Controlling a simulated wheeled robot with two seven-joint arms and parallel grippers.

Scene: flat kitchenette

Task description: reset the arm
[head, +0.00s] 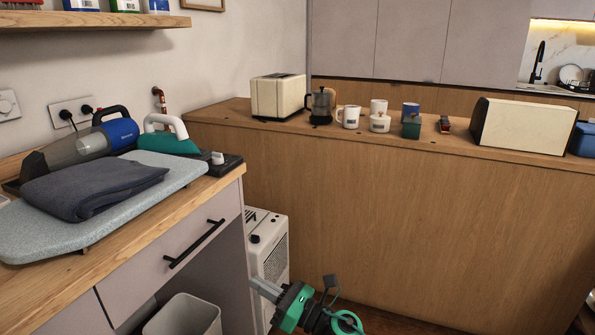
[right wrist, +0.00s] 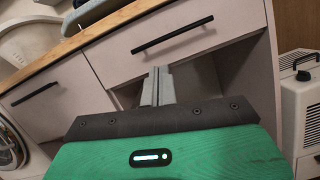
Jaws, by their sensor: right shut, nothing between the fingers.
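My right gripper (head: 265,287) is low at the bottom of the head view, in front of the white appliance beside the drawer counter. Its green body and grey fingers show. In the right wrist view its fingers (right wrist: 158,85) are together and empty, pointing towards the counter front with its drawers. The fingers touch no object that I can make out. My left gripper is not in view.
A wooden counter with a drawer (head: 190,240) stands left, bearing an ironing board (head: 150,193) with a folded dark cloth (head: 92,187). A bin (head: 185,315) and a white heater-like unit (head: 268,245) stand below. A toaster (head: 278,97) and mugs stand on the far counter.

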